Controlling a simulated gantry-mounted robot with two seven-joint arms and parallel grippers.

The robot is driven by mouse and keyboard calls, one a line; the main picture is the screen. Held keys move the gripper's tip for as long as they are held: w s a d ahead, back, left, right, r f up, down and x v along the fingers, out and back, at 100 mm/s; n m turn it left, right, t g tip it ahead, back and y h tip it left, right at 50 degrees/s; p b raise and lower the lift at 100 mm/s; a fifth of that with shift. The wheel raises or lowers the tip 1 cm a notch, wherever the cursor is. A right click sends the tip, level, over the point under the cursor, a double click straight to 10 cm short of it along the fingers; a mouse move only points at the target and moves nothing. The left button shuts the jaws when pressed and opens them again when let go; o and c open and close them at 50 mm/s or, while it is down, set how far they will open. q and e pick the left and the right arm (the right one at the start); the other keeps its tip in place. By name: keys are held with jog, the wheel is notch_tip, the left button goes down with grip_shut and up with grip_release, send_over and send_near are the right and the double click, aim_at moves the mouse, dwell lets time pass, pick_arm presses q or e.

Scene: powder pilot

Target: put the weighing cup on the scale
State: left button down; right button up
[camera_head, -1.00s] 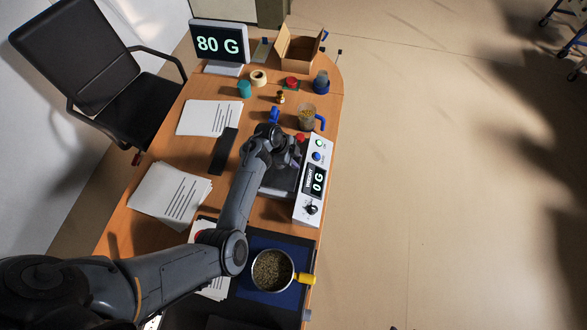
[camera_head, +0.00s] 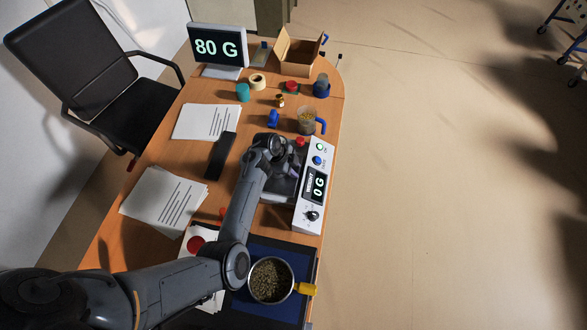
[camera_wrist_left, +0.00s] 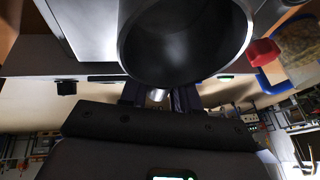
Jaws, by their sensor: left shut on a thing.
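The weighing cup (camera_wrist_left: 190,45) is a grey metal cup, seen large and close in the left wrist view. My left gripper (camera_wrist_left: 160,97) is shut on it at the near side of its rim. In the head view my left gripper (camera_head: 282,158) is over the far part of the scale, and my own arm mostly hides the cup. The scale (camera_head: 313,188) has a white panel with a knob, and its display reads 0 G. Its steel plate (camera_wrist_left: 85,25) shows beside the cup. I cannot tell the gap between cup and plate. My right gripper is not in view.
A pot of grains with a yellow handle (camera_head: 270,280) is on the near side. A monitor (camera_head: 218,45) reads 80 G. Papers (camera_head: 163,198) lie left.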

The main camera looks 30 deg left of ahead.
pick_arm(q)
jog(key=shift+f, duration=0.2)
jog(key=c, duration=0.8)
grip_release()
jog(key=shift+r, duration=0.15)
jog(key=shift+r, duration=0.25)
jog(key=p+v, duration=0.2)
jog(key=v, duration=0.9)
jog(key=shift+s+a+r, duration=0.15)
jog(key=shift+s+r, duration=0.05)
